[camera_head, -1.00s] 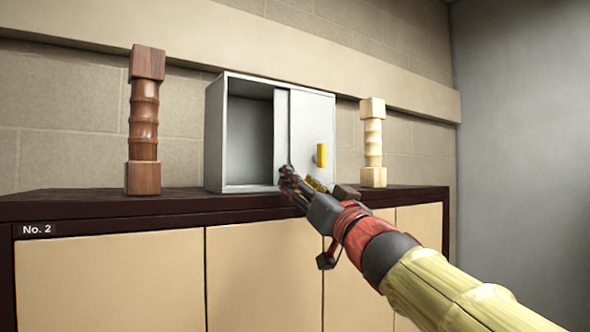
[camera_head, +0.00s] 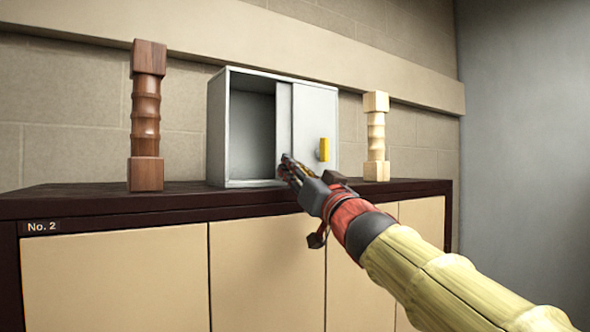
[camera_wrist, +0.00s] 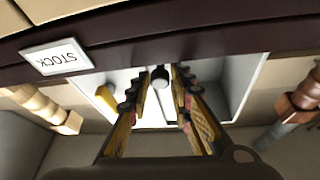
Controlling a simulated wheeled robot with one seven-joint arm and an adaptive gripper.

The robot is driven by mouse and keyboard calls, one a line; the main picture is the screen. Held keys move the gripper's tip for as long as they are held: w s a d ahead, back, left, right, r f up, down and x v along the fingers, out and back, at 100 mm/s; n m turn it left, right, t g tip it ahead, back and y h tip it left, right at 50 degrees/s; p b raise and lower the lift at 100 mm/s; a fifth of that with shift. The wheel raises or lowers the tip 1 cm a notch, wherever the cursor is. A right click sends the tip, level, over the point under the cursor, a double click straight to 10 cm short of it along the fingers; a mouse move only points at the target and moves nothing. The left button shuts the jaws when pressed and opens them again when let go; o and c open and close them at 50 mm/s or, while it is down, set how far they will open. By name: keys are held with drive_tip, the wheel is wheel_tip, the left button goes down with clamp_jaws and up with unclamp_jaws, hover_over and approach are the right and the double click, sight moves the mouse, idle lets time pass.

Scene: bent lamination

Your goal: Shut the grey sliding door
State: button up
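The small grey cabinet (camera_head: 217,135) stands on the dark counter with its left half open and its inside looking empty. The grey sliding door (camera_head: 311,115) is at the right side and carries an upright yellow handle (camera_head: 324,149). The handle also shows in the wrist view (camera_wrist: 106,97). My gripper (camera_head: 286,167) is in front of the cabinet, low and left of the handle, near the door's left edge. In the wrist view my gripper (camera_wrist: 157,78) has its two fingers apart with no handle between them. Whether it touches the door is unclear.
A dark wooden post (camera_head: 146,115) stands left of the cabinet and a pale post (camera_head: 376,140) stands right. A STOCK label (camera_wrist: 56,57) shows in the wrist view.

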clamp_jaws()
idle(0.5)
